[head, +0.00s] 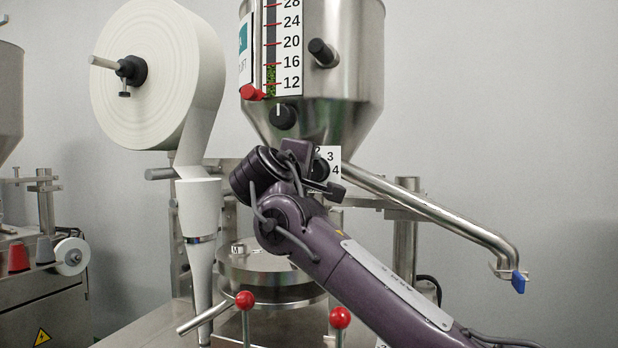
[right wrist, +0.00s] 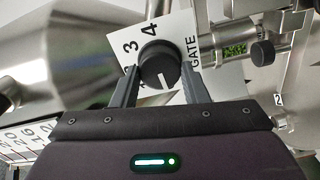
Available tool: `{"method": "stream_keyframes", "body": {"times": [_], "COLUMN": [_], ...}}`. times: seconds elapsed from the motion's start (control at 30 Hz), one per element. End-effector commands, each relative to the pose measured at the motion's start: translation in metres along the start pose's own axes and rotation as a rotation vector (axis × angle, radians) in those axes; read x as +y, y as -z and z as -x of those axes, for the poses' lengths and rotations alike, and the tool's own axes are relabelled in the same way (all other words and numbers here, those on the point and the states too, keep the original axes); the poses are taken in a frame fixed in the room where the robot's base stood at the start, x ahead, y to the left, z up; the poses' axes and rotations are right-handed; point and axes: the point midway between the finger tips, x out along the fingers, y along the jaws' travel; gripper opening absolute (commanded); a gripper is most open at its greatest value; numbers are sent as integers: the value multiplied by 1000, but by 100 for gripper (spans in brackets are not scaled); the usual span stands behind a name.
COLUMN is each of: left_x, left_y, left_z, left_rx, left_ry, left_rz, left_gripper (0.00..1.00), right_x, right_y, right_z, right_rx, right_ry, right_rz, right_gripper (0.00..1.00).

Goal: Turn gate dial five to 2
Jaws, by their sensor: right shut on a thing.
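The gate dial is a round black knob (right wrist: 158,62) with a white pointer line, on a white plate (right wrist: 200,48) marked GATE. In the right wrist view the numbers 3 and 4 show beside the knob, and the pointer line faces down toward my gripper; the number it faces is hidden. In the head view the knob (head: 320,168) is partly covered by my right gripper, with 2, 3 and 4 visible around it. My right gripper (right wrist: 159,72) is shut on the knob, one finger on each side. My left gripper is in neither view.
A steel hopper (head: 345,60) with a level scale stands above the dial, with another black knob (head: 283,117) on its cone. A bent steel pipe (head: 440,208) runs off right. A white paper roll (head: 165,70) hangs left. Two red-balled levers (head: 245,300) stand below.

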Motion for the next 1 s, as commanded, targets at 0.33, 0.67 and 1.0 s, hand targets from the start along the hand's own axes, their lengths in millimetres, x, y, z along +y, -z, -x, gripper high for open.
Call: {"method": "stream_keyframes", "body": {"times": [0.33,0.67,1.0], "left_x": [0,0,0], "left_y": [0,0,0], "left_z": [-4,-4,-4], "left_rx": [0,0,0], "left_ry": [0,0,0], "left_rz": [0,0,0], "left_gripper": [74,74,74], "right_x": [-3,-3,-1], "right_y": [0,0,0], "right_z": [0,0,0], "right_rx": [-3,-3,-2], "right_ry": [4,4,2], "right_rz": [-60,-61,-62], "right_gripper": [18,18,62]}}
